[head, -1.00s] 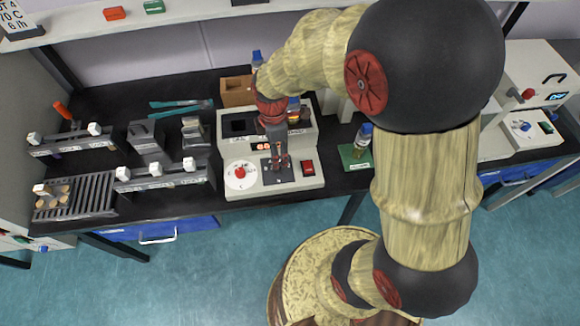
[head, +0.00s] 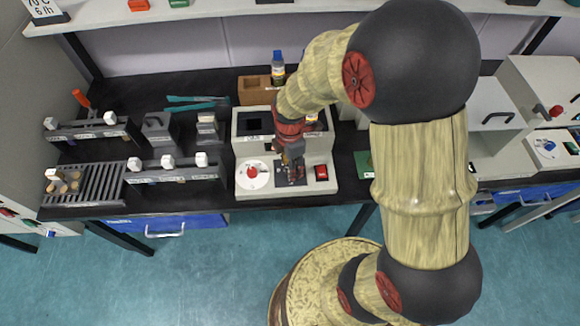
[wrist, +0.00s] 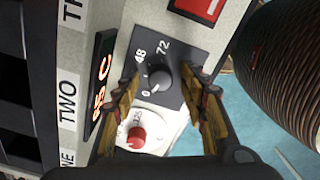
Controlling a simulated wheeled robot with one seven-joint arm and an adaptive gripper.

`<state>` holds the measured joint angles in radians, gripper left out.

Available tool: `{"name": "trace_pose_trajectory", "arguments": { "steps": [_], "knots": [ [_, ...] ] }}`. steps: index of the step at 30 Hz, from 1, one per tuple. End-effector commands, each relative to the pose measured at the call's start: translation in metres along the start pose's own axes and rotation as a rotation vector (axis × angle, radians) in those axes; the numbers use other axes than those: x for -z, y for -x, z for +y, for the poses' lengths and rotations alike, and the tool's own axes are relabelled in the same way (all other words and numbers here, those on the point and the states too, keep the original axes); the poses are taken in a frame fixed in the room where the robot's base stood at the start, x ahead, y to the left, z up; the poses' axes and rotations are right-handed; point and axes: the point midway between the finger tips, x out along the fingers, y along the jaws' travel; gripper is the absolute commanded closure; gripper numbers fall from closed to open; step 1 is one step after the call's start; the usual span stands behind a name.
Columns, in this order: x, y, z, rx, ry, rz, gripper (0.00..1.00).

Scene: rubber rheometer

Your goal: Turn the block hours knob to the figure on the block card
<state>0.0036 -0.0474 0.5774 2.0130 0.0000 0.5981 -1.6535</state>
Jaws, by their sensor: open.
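The block hours knob (wrist: 160,78) is a small dark knob on a dark plate in the wrist view, with the figures 0, 48 and 72 around it. I cannot tell for sure where its pointer stands. My gripper (wrist: 163,88) is open, its two fingers to either side of the knob in the picture, with nothing held. Whether they touch the knob is unclear. In the head view my gripper (head: 291,166) is over the dark plate on the front of the white block unit (head: 240,164). A card (head: 42,8) at the top left is cut off; "6 /h" shows.
A red knob on a white dial (head: 252,173) is left of the plate, and a red switch (head: 321,172) is right of it. A lit orange display (wrist: 103,80) is beside the plate. A green pad (head: 364,164) lies to the right. Racks fill the bench's left.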

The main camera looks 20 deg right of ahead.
Motion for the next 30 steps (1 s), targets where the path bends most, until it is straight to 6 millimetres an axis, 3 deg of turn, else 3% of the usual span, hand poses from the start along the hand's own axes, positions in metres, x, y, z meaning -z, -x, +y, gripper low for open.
{"name": "trace_pose_trajectory", "arguments": {
  "steps": [7, 30],
  "knots": [
    [0.0, -0.0005, 0.0001, 0.0, 0.0, 0.0, 0.57],
    [0.0, -0.0005, 0.0, 0.0, 0.0, 0.0, 1.0]
  ]
}}
